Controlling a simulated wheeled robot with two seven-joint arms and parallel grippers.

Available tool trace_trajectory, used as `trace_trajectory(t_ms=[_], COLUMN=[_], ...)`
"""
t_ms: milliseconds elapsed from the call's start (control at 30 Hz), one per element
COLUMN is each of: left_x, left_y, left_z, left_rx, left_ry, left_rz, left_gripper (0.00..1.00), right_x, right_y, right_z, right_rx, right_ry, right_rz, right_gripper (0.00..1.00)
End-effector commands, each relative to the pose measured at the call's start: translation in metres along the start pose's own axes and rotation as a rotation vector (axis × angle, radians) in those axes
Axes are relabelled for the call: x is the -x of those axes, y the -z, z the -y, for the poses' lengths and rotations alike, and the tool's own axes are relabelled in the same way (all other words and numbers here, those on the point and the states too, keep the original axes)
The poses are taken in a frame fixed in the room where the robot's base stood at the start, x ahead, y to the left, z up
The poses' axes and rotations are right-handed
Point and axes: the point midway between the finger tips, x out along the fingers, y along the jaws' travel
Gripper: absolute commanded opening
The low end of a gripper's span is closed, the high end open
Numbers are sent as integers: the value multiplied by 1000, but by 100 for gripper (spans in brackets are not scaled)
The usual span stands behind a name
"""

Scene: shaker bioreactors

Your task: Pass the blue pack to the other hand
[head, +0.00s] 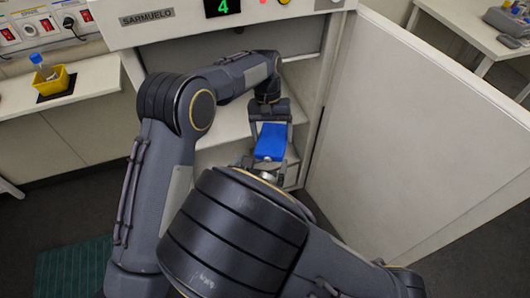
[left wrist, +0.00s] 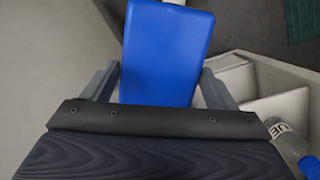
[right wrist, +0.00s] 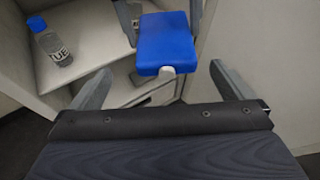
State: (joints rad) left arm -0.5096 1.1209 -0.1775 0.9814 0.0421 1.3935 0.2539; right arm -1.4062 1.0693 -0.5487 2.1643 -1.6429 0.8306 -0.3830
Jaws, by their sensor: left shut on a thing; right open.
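The blue pack (head: 271,141) hangs in front of the open cabinet in the head view. My left gripper (head: 269,118) is above it and shut on it. In the left wrist view the pack (left wrist: 166,50) lies between the left fingers. In the right wrist view the pack (right wrist: 165,42) is just beyond my right gripper (right wrist: 162,78), whose fingers are open and spread on either side with nothing between them. A pale tab sticks out at the pack's near end. In the head view my right arm hides most of the right gripper.
A blue-capped bottle (right wrist: 52,44) stands on the cabinet shelf (right wrist: 105,70). The open cabinet door (head: 420,130) borders the right side. A yellow holder (head: 52,82) with a blue-capped bottle sits on the left bench (head: 95,85).

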Motion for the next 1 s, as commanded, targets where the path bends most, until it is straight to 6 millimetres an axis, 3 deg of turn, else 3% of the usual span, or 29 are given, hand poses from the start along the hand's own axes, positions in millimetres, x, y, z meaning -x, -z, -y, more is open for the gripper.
trace_trajectory(t_ms=[100,333,767,1000], left_x=[1,1,1,1], left_y=[0,0,0,0], left_z=[0,0,0,-1], left_rx=[0,0,0,-1], left_ry=[-1,-1,-1,-1], left_rz=[-1,-1,-1,-1], left_gripper=[33,33,33,33], right_x=[-25,-56,-66,-66], right_y=[0,0,0,0], right_z=[1,1,1,0], right_rx=[0,-2,-2,-2], right_ry=[5,3,1,0], right_rz=[0,-1,-1,-1], right_gripper=[100,100,100,71])
